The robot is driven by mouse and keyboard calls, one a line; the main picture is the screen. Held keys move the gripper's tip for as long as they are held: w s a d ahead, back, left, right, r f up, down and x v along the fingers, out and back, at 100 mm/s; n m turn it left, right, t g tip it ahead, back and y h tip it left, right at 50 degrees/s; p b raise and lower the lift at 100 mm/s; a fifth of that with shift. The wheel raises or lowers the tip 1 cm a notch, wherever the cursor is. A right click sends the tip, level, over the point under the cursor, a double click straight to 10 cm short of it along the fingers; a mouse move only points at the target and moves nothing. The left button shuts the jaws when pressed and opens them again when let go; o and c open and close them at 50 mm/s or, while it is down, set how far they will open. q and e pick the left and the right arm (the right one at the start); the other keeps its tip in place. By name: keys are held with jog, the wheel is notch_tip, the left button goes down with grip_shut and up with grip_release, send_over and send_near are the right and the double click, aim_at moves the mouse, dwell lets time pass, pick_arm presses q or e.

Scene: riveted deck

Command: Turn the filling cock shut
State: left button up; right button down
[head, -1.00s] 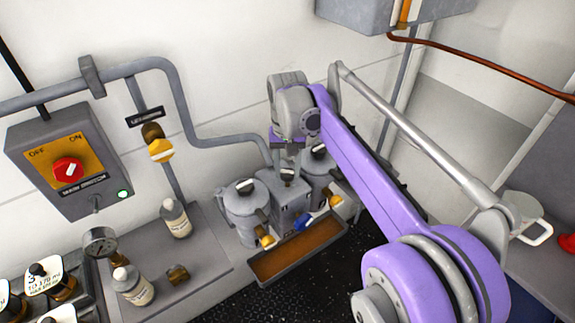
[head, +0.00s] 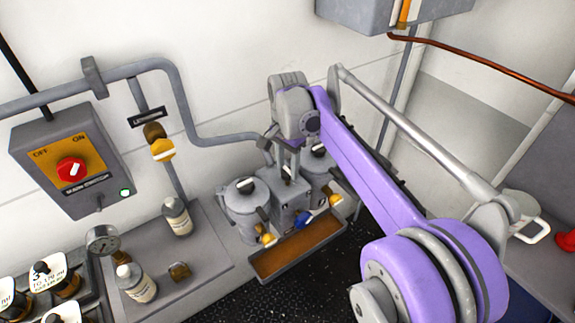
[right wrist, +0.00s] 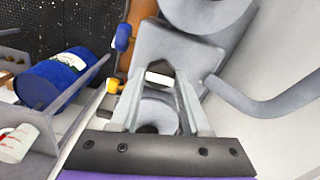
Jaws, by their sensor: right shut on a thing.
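The filling cock's label cannot be read here. A dark knob with a white bar (head: 289,173) sits on top of the grey middle block (head: 287,200), between two round canisters. My right gripper (head: 288,166) reaches down from above onto this knob. In the right wrist view its fingers (right wrist: 160,80) close in on the white bar (right wrist: 160,79), and they are shut on it. A blue handle (head: 303,218) is at the block's front and also shows in the right wrist view (right wrist: 122,37). My left gripper is not in view.
The left canister (head: 244,208) and right canister (head: 318,164) stand close beside the block. A brown-bottomed tray (head: 256,273) lies in front, below yellow-handled cocks (head: 268,240). Bottles (head: 177,217) and a switch box (head: 70,160) are at left. A grey pipe (head: 225,141) runs behind.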

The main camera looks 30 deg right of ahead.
aim_at(288, 171)
dwell(0.4)
jog(key=shift+c, duration=1.9)
grip_release()
notch_tip(288, 171, up, 11)
jog(key=p, duration=0.1)
jog(key=shift+s+f, duration=0.1)
jog(key=shift+f, duration=0.05)
